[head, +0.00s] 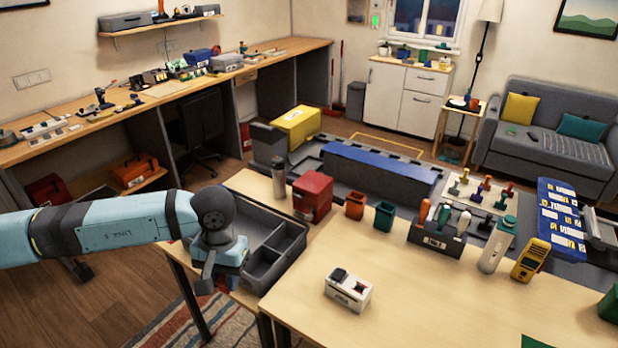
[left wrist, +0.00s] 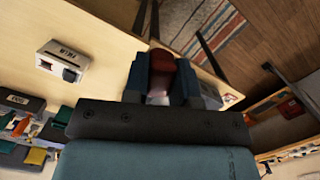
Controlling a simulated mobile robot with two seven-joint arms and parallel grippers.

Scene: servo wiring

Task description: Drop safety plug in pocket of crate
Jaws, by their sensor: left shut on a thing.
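The grey crate (head: 283,270) stands at the left end of the wooden table in the head view, with a long compartment and smaller pockets. My left gripper (head: 206,282) is at the crate's left side, over or beside its near-left rim; I cannot tell which. In the left wrist view my left gripper (left wrist: 160,82) is shut on a dark red piece with a pale lower part, which I take as the safety plug (left wrist: 161,68). In the head view the plug is hidden by the gripper. My right gripper does not show.
A white box (head: 348,289) stands on the table right of the crate. A red box (head: 312,192), an orange cup (head: 355,205) and a green cup (head: 384,216) stand behind. A tool holder (head: 438,235) is further right. The table's front middle is clear.

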